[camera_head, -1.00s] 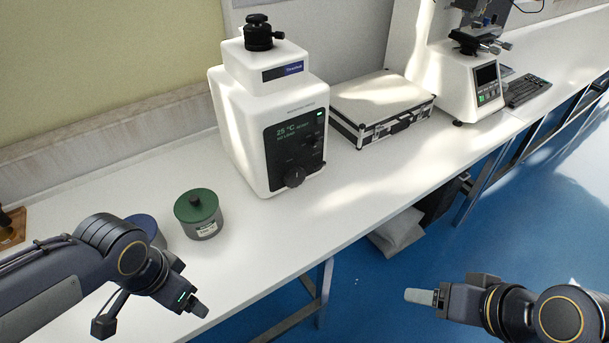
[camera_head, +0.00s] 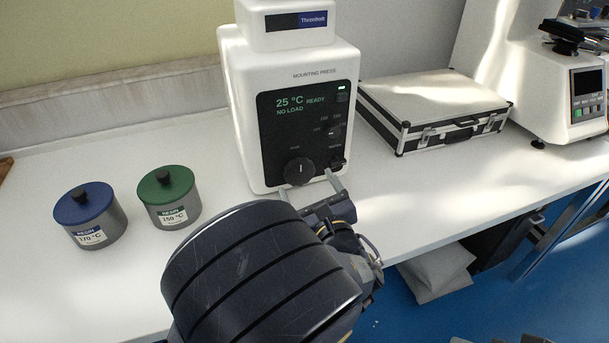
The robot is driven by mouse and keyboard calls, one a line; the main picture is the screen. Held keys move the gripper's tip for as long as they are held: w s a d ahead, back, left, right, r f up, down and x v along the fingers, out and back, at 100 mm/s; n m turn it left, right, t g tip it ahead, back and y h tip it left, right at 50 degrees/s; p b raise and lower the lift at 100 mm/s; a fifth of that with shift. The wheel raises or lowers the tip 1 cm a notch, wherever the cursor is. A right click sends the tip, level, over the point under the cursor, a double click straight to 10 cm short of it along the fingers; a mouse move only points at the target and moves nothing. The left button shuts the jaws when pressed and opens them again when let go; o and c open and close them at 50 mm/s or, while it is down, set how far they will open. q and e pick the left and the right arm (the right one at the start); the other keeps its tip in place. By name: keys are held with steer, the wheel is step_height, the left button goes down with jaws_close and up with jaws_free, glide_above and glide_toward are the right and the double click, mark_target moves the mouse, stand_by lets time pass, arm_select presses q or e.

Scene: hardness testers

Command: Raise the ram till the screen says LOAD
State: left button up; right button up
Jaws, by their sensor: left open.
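The white mounting press (camera_head: 240,110) stands upright on the bench. Its dark front panel has a screen (camera_head: 300,104) reading 25 °C READY and NO LOAD. Low on the panel is a large black knob (camera_head: 299,171) with a white pointer line pointing up. A smaller dark knob (camera_head: 337,161) sits to its right. My left gripper (camera_head: 308,185) is open and empty, its two fingers pointing at the panel just below these knobs. I cannot tell whether it touches the press. Only a sliver of my right arm shows at the bottom edge; its jaws cannot be made out.
A blue-lidded resin jar (camera_head: 90,215) marked 170 °C and a green-lidded one (camera_head: 169,197) marked 150 °C stand left of the press. A silver-edged case (camera_head: 430,100) lies to its right, with another tester (camera_head: 540,85) beyond. Bare bench lies in front of the case.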

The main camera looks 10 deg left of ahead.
mark_target(303, 175)
arm_select(q)
steer(key=x, duration=0.5)
steer(key=shift+w+a+b, duration=0.1)
steer(key=shift+w+b, duration=0.1)
steer(key=shift+b, duration=0.1)
steer(key=c, duration=1)
steer(key=shift+o, duration=0.2)
steer(key=shift+r+m+p, duration=0.1)
steer(key=shift+m+p, duration=0.3)
steer(key=shift+p, duration=0.45)
steer(key=m+p, duration=1.4)
steer(key=p, duration=0.3)
steer(key=m+p, duration=0.3)
steer(key=shift+w+d+f+m, duration=0.1)
steer(key=shift+d+f+m, duration=0.15)
steer(key=shift+m, duration=0.05)
steer(key=shift+f+m+p, duration=0.25)
steer(key=shift+m+p, duration=0.75)
steer(key=shift+m, duration=0.8)
